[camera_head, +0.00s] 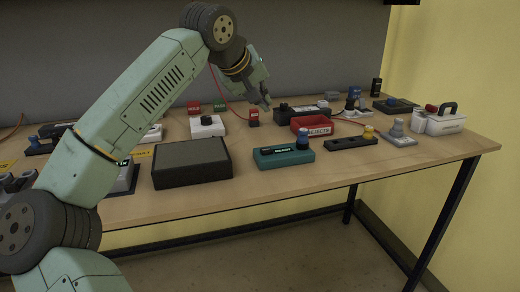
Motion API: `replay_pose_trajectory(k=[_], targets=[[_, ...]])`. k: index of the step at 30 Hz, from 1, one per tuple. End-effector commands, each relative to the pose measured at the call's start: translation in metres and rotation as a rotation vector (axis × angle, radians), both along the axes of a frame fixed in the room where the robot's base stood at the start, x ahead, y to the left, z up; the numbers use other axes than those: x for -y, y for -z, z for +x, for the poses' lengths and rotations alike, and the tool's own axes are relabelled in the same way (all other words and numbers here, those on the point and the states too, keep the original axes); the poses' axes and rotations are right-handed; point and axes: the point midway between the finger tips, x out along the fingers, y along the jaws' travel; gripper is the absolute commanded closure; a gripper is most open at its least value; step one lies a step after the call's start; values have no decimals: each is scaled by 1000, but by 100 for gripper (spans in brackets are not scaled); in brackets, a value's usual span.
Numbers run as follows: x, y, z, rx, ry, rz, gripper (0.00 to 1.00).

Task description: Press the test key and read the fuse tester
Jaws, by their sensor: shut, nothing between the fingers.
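My gripper (267,104) points down over the back middle of the workbench, with its fingers shut and empty. A small red block with a dark base (253,118) stands just left of and below the fingertips in the picture; I cannot tell whether they touch. I cannot tell for sure which device is the fuse tester. A teal box (270,158) with a small dark label strip and a blue knob (303,139) stands at the front middle. A dark box (292,113) lies right of my gripper. No test key or reading is legible at this size.
A red tray marked REJECTS (314,124) stands right of my gripper. A large dark grey box (192,163) fills the front left middle. A white box with a black knob (207,127) is behind it. A white handled case (439,122) stands far right. Bare wood (440,150) shows front right.

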Motion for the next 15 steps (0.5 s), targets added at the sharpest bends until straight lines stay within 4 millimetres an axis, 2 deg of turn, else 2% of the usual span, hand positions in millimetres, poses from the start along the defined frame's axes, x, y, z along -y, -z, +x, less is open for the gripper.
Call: replay_pose_trajectory(k=[10,15], targets=[[0,1,0,0,0,-1,100],[0,10,0,0,0,-2,100]])
